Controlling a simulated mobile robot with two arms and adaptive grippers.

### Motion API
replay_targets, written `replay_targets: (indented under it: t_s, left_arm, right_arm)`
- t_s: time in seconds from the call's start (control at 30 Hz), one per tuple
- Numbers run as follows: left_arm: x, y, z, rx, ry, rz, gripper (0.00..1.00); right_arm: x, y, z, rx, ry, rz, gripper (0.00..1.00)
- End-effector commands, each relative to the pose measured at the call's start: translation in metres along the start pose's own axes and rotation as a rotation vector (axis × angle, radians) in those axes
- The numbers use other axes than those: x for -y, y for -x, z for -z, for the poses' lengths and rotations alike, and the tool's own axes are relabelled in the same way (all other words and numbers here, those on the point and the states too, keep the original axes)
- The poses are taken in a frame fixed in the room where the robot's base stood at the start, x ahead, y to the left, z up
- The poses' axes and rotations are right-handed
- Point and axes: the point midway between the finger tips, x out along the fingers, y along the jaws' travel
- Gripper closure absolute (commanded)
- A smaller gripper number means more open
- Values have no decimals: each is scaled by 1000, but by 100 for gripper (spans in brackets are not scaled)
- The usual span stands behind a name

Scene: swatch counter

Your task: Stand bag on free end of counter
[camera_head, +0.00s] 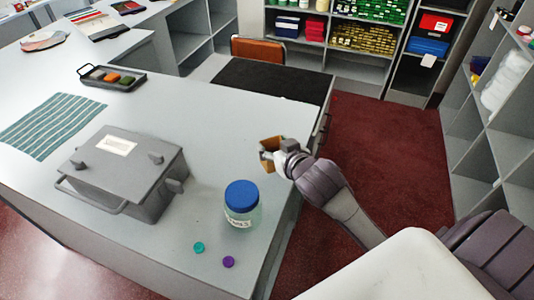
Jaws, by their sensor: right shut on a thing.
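My right gripper (281,155) reaches in from the lower right and is shut on a small brown bag (268,147). The gripper hides part of the bag. The bag is at the right edge of the grey counter (215,115); I cannot tell whether it touches the top or hangs just above it. My left gripper is out of view.
A jar with a blue lid (242,205) stands near the bag, with a teal cap (199,247) and a purple cap (229,262) in front. A grey lidded box (125,175), striped cloth (52,126) and dark tray (112,78) take the left side.

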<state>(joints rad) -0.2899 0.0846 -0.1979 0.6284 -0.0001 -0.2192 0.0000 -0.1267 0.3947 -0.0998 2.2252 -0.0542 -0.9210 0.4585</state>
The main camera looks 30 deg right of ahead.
Motion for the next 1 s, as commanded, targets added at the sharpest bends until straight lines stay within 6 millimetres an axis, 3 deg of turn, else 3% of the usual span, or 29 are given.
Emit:
replay_targets:
  t_s: [0.1,0.23,0.43,0.9,0.93,1.0]
  left_arm:
    - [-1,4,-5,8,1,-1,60]
    - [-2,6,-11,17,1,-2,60]
    - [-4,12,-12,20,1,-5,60]
    - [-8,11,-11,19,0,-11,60]
    - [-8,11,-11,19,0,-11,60]
    - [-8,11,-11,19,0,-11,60]
  right_arm:
    - [7,-17,-2,0,-2,-1,63]
    - [10,-24,-6,0,-1,-1,63]
    - [9,-34,-33,4,-1,-1,63]
    - [9,-40,-45,0,-2,0,63]
    - [9,-40,-44,-1,-1,0,35]
    - [9,-39,-44,-1,-1,0,24]
